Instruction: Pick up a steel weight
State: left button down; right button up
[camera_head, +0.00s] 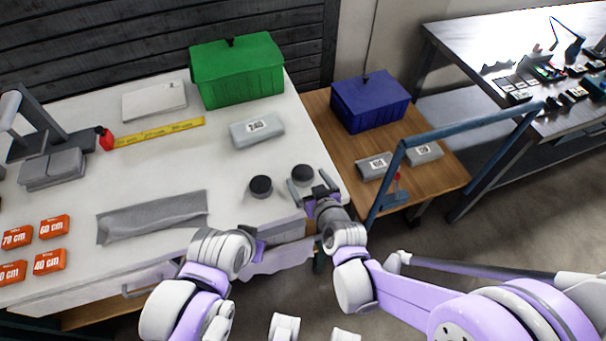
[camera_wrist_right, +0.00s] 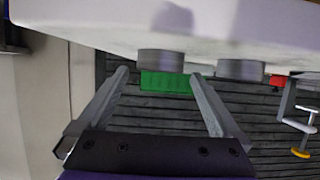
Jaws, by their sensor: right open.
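Two short dark-topped steel cylinders stand upright on the white table near its front right. The right weight (camera_head: 302,175) is just beyond my right gripper (camera_head: 309,186); the left weight (camera_head: 261,187) is a little to the left. My right gripper is open and empty. In the right wrist view, which is upside down, one weight (camera_wrist_right: 161,62) shows ahead between the open fingers (camera_wrist_right: 158,88), apart from them. The other weight (camera_wrist_right: 240,70) shows to the right, past the right finger. My left arm shows at lower centre, but its gripper jaws cannot be seen.
A wooden cart (camera_head: 325,118) with a blue box (camera_head: 370,103) and a blue handle (camera_head: 460,127) stands right.

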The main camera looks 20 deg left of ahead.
aim_at(303, 174)
jog(key=x, duration=0.4)
jog(key=shift+w+f, duration=0.1)
grip_shut()
dwell(0.3)
